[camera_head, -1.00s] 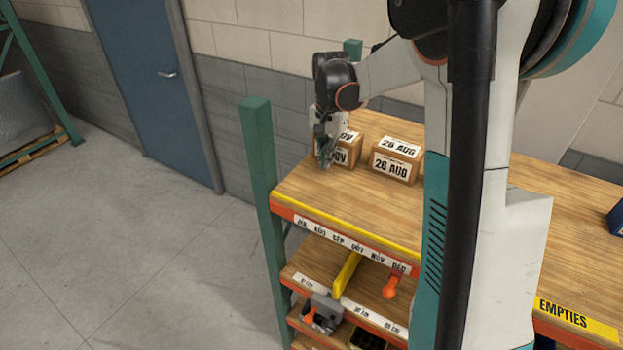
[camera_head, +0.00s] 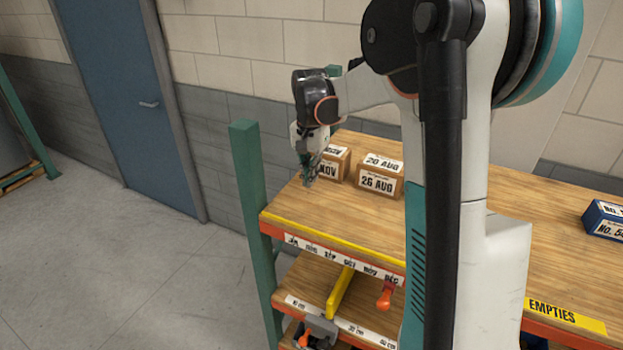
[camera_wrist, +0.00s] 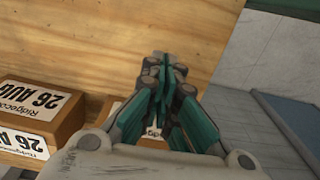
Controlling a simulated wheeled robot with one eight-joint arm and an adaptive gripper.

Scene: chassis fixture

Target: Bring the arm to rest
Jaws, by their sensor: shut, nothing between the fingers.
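My gripper (camera_head: 309,172) is above the left end of the wooden top shelf, in front of a box marked NOV (camera_head: 331,165). Its fingers are together with nothing between them; the wrist view shows the closed teal fingers (camera_wrist: 168,85) over the wood. My arm is bent, with its forearm reaching left from the tall upper part. The box marked 26 AUG (camera_head: 378,178) stands to the right of the gripper, apart from it. It also shows in the wrist view (camera_wrist: 38,112) at left. The NOV box is partly hidden behind the gripper.
The top shelf (camera_head: 330,215) has a bare stretch in front of the boxes. A green post (camera_head: 250,185) rises at its left corner. A blue box (camera_head: 606,220) sits at far right. Lower shelves hold a yellow divider (camera_head: 340,291) and an orange-handled item (camera_head: 386,295). A blue door (camera_head: 125,100) stands behind.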

